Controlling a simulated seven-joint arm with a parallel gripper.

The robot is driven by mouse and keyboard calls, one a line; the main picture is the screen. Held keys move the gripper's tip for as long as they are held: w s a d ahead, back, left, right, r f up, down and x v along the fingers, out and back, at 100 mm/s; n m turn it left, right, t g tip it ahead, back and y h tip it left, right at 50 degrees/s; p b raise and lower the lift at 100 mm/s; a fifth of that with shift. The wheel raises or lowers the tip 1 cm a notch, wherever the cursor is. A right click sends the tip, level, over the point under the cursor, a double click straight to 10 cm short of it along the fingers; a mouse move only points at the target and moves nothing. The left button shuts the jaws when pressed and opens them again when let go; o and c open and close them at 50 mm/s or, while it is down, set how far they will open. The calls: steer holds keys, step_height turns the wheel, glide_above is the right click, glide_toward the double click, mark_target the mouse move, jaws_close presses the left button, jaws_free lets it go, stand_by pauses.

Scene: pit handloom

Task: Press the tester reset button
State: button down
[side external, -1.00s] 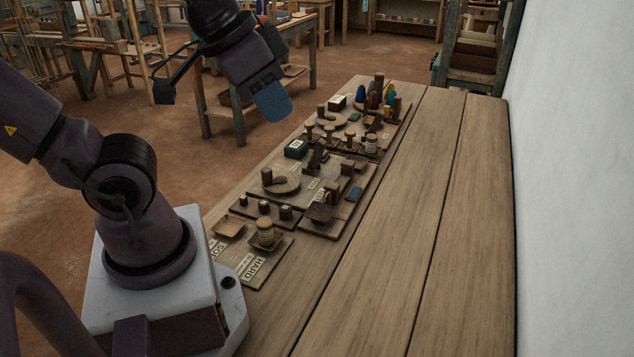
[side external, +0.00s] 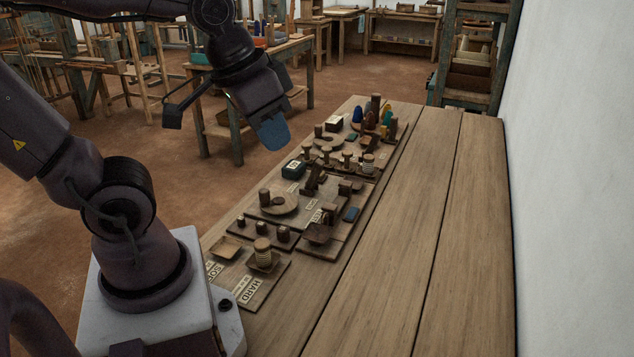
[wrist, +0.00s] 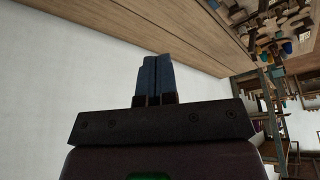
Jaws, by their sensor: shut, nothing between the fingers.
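My gripper (side external: 273,131) is shut and empty, its blue fingers pointing down in the air beside the left edge of the bench, left of the boards of small parts. In the wrist view the two blue fingers (wrist: 153,78) lie together. I cannot pick out the tester reset button for sure. The gripper touches none of these.
Coloured cones (side external: 357,114) stand at the far end. The bench's right side (side external: 420,210) is bare, with a white wall (side external: 570,200) beyond. Wooden tables (side external: 227,108) stand behind.

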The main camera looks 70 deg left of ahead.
steer(key=w+a+f+n+g+h, duration=0.1)
steer(key=w+a+f+n, duration=0.35)
steer(key=w+a, duration=0.2)
steer(key=w+a+f+n+g+h, duration=0.1)
steer(key=w+a+f+n+h, duration=0.1)
steer(key=w+a+f+n, duration=0.45)
steer(key=w+a+f+n+t, duration=0.2)
steer(key=a+f+n, duration=0.3)
steer(key=a, duration=0.5)
steer(key=w+a+f+n+t, duration=0.2)
steer(key=a+f+n, duration=0.3)
steer(key=a, duration=0.6)
steer(key=w+a+n+t, duration=0.1)
steer(key=w+a+r+n, duration=0.1)
steer(key=w+a+r+n+t+y, duration=0.1)
steer(key=w, duration=0.1)
steer(key=shift+w+a+t, duration=0.1)
steer(key=shift+a+t, duration=0.15)
steer(key=shift+t, duration=0.05)
steer(key=shift+f, duration=4.4)
steer(key=shift+f, duration=0.4)
